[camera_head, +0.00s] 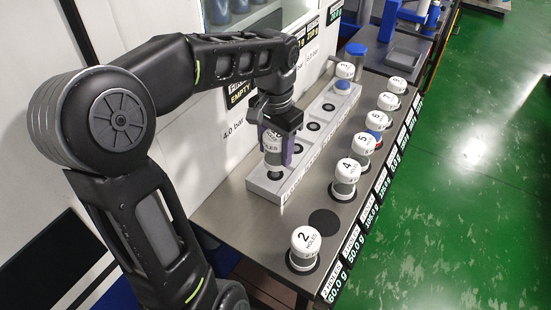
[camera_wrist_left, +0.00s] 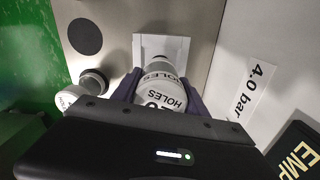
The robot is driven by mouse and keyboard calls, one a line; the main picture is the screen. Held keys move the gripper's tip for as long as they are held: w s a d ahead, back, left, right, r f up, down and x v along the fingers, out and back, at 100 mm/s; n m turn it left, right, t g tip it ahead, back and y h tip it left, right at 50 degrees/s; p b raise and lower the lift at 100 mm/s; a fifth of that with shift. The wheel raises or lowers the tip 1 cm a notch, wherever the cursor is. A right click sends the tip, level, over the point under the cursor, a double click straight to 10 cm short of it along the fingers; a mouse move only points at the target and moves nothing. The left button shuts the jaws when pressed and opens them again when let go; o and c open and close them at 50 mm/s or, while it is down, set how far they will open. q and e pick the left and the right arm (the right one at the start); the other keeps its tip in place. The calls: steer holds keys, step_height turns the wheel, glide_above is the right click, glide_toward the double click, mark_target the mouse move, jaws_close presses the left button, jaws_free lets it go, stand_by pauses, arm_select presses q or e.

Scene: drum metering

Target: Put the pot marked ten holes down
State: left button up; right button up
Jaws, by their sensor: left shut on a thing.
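My left gripper (camera_head: 277,150) points down over the near end of the grey block (camera_head: 262,186) and is shut on a white-capped pot (camera_head: 272,141). In the left wrist view the held pot (camera_wrist_left: 160,92) sits between the purple fingers, with "HOLES" and part of a number on its cap; the full number is hard to read. Its lower end is close above or on the near end of the block; I cannot tell whether it touches. My right gripper is not in view.
Pots with numbered white caps stand along the table's right edge, including 2 (camera_head: 304,245) and 4 (camera_head: 346,175). A bare dark disc (camera_head: 324,222) lies between those two. Another pot (camera_head: 345,72) stands at the block's far end. Bare dark spots (camera_head: 314,127) show on the block.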

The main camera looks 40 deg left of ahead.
mark_target(275, 160)
arm_select(q)
step_height(275, 160, down, 3)
steer(key=shift+f, duration=0.35)
steer(key=shift+f, duration=0.15)
steer(key=o, duration=1.6)
